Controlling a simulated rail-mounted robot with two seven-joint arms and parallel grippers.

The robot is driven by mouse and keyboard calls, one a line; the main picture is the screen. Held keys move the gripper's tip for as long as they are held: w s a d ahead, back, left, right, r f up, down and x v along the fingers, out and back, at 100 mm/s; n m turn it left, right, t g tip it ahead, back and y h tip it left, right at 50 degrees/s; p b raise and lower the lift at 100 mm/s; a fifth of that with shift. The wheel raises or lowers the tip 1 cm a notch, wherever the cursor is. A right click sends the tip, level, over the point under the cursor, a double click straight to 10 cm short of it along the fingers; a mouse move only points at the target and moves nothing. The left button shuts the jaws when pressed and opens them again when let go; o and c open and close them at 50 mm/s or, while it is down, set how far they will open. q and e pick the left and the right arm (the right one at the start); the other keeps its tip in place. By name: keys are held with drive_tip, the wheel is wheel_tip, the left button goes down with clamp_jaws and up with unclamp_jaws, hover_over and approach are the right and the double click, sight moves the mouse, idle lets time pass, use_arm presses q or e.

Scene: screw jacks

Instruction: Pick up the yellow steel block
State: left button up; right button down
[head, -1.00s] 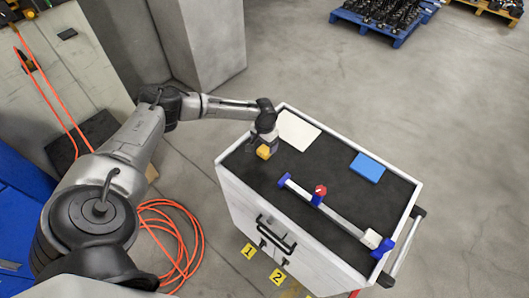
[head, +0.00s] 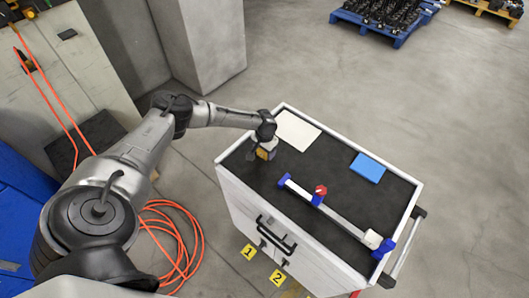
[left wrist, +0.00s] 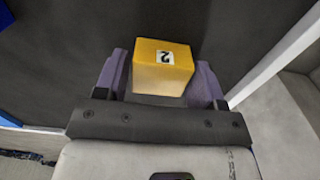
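The yellow steel block (head: 266,154) is on the dark top of the white cart, near its left end. My left gripper (head: 263,155) is at the block, with one finger on either side. In the left wrist view the block (left wrist: 161,68) bears a white label with a black 2. It sits between the two purple fingers (left wrist: 160,80), which look open, with a thin gap at the left finger. I cannot tell whether the right finger touches it. My right gripper is not in view.
On the cart (head: 330,256) lie a white sheet (head: 297,130), a blue block (head: 367,167) and a long bar (head: 335,215) with blue ends and a red knob (head: 320,190). Orange hose (head: 175,235) lies on the floor to the left.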

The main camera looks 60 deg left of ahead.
use_arm(q)
drive_tip(key=c, duration=0.9)
drive_tip(key=shift+r, duration=0.15)
